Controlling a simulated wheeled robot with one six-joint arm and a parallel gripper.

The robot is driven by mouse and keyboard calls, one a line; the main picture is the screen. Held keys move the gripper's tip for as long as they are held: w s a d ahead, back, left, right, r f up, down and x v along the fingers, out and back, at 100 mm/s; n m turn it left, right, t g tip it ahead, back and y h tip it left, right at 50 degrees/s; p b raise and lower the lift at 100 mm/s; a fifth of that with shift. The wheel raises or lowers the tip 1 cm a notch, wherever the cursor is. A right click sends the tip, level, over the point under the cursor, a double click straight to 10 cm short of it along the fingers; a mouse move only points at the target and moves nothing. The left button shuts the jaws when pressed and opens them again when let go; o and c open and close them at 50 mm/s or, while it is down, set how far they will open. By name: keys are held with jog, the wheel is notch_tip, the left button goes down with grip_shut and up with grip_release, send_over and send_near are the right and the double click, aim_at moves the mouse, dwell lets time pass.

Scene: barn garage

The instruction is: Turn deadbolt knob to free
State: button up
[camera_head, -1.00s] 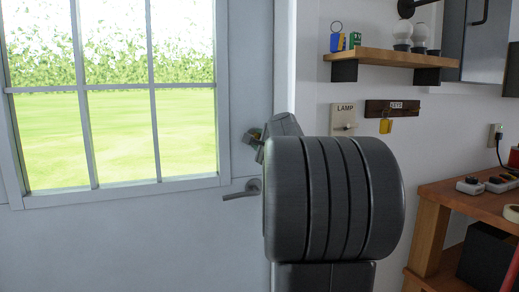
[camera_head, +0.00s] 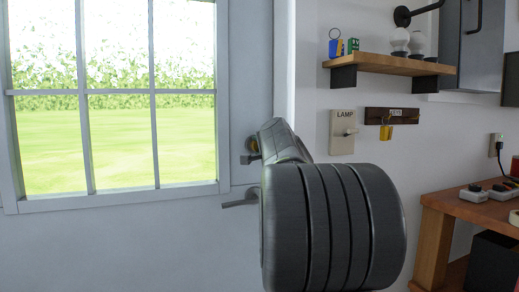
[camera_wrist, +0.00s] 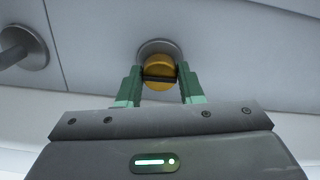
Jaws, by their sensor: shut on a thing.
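The deadbolt knob (camera_wrist: 159,68) is a round brass-yellow piece on a grey round plate (camera_wrist: 158,47) in the wrist view. A dark bar crosses its face. My gripper (camera_wrist: 159,84) has its two green fingers on either side of the knob, shut on it. In the head view the deadbolt (camera_head: 253,146) is a small bit of brass and grey at the door's right edge, mostly hidden by my arm. The door lever handle (camera_head: 240,200) sits below it and also shows at the wrist view's left (camera_wrist: 22,47).
The white door has a large paned window (camera_head: 115,100). To the right are a lamp switch plate (camera_head: 343,131), a key rack (camera_head: 391,116), a wooden shelf (camera_head: 390,63) and a workbench (camera_head: 465,208). The lever handle is close to my arm.

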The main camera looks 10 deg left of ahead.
jog(key=o, duration=1)
jog(key=v, duration=1.3)
jog(key=shift+s+d+b, duration=0.25)
jog(key=shift+s+b, duration=0.05)
jog(key=shift+b, duration=0.05)
jog(key=shift+w, duration=0.1)
jog(key=x, duration=1.3)
jog(key=shift+w+a+p, duration=0.25)
jog(key=shift+p, duration=0.15)
